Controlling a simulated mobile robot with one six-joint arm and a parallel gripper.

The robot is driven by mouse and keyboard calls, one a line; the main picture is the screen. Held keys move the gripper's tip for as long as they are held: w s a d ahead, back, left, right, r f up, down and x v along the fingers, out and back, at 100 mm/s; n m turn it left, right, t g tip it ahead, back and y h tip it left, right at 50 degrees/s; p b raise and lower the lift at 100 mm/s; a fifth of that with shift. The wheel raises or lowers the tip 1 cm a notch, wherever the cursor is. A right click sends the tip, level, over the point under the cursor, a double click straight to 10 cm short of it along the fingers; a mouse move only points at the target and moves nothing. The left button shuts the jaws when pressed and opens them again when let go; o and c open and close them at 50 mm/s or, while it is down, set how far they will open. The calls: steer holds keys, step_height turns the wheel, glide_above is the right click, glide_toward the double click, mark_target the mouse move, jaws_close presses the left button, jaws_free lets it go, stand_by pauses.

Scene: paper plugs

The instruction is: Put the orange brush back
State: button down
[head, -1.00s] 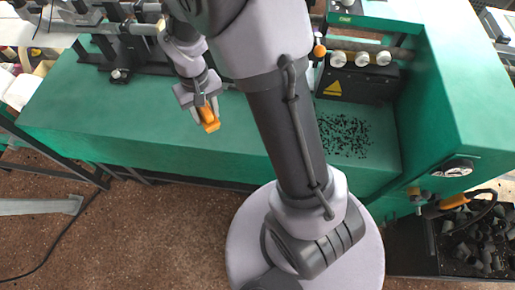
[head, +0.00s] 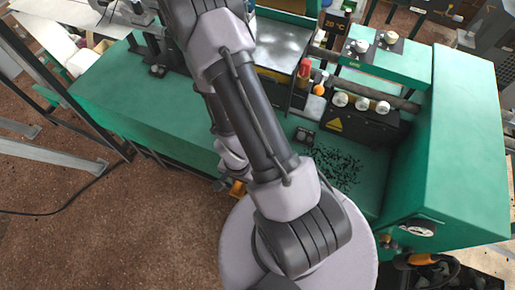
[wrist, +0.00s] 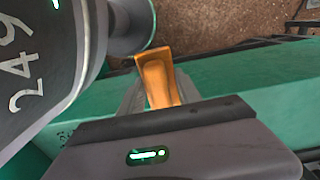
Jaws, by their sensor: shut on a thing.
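The orange brush (wrist: 157,78) is between the grey fingers of my gripper (wrist: 158,96) in the wrist view. My gripper is shut on it. In the head view a bit of the orange brush (head: 237,187) shows beside my arm, near the front edge of the green bench. My gripper (head: 224,184) is mostly hidden there behind my arm. The brush's bristles cannot be made out.
The green machine bench (head: 130,105) has a clear top at left. Black scraps (head: 338,168) lie on it at right, below a black block with white knobs (head: 362,103). An orange-handled thing (head: 425,260) is at the lower right. A tall green housing (head: 455,150) stands at right.

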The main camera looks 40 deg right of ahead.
steer(key=d+b, duration=0.1)
steer(key=b, duration=0.2)
steer(key=w+d+f+b, duration=0.1)
steer(key=d+b, duration=0.1)
steer(key=b, duration=0.2)
steer(key=w+d+f+b, duration=0.1)
steer(key=b, duration=0.3)
steer(key=shift+w+d+f, duration=0.1)
steer(key=shift+w+d, duration=0.05)
steer(key=shift+d, duration=0.2)
steer(key=w+d, duration=0.1)
steer(key=d, duration=0.2)
steer(key=w+d, duration=0.2)
steer(key=d, duration=0.1)
steer(key=w+d, duration=0.1)
steer(key=d, duration=0.2)
steer(key=shift+w+d+r, duration=0.2)
steer(key=shift+r, duration=0.1)
step_height(320, 180, down, 4)
steer(key=shift+d+r+b, duration=0.1)
steer(key=shift+b, duration=1.1)
steer(key=shift+r, duration=0.15)
steer(key=c, duration=0.8)
jaws_free()
steer(key=shift+c, duration=0.2)
